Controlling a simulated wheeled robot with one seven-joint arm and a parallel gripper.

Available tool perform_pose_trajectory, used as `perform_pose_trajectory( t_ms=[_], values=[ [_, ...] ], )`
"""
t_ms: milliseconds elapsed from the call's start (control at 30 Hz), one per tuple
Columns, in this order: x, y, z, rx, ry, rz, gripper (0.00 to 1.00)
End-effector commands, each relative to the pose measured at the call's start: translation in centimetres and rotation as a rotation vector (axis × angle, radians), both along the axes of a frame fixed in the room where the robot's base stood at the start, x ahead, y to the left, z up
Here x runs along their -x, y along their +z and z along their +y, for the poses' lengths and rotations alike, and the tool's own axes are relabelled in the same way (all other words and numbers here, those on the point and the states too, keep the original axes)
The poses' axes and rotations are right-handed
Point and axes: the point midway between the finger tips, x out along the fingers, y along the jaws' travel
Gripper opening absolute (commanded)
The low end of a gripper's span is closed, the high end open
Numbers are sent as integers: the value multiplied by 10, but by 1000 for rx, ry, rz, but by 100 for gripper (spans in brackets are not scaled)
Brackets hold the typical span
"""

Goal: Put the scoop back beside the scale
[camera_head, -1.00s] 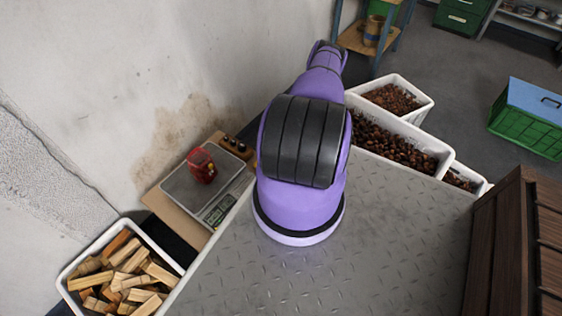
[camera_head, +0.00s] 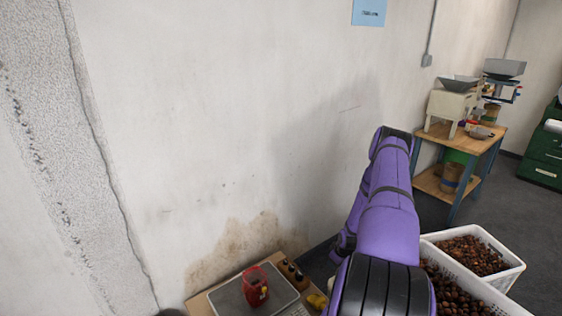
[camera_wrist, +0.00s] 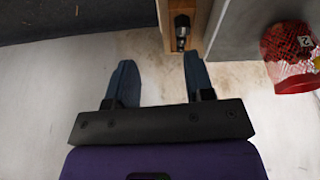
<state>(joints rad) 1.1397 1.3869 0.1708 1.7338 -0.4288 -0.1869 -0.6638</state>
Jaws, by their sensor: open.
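The scale (camera_head: 231,301) stands at the bottom of the head view, partly cut off, with a red container (camera_head: 255,288) on its plate. The container also shows at the right of the wrist view (camera_wrist: 285,45), next to a grey surface (camera_wrist: 240,25).
Small dark knobbed pieces (camera_head: 290,271) sit on a wooden board (camera_head: 199,304) by the scale, close to the wall. White crates of chestnuts (camera_head: 515,268) stand at the lower right. A wooden workbench (camera_head: 468,143) stands farther back.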

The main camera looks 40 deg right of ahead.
Motion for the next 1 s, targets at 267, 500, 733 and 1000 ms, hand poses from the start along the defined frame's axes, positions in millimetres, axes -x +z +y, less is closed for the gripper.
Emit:
perform_pose_trajectory(
  t_ms=[267,500,733,1000],
  values=[
    [-67,134,-1,54,36,38,48],
    [-109,246,28,94,48,58,48],
    [-135,350,75,127,51,59,48],
    [-140,461,148,152,42,41,48]
  ],
)
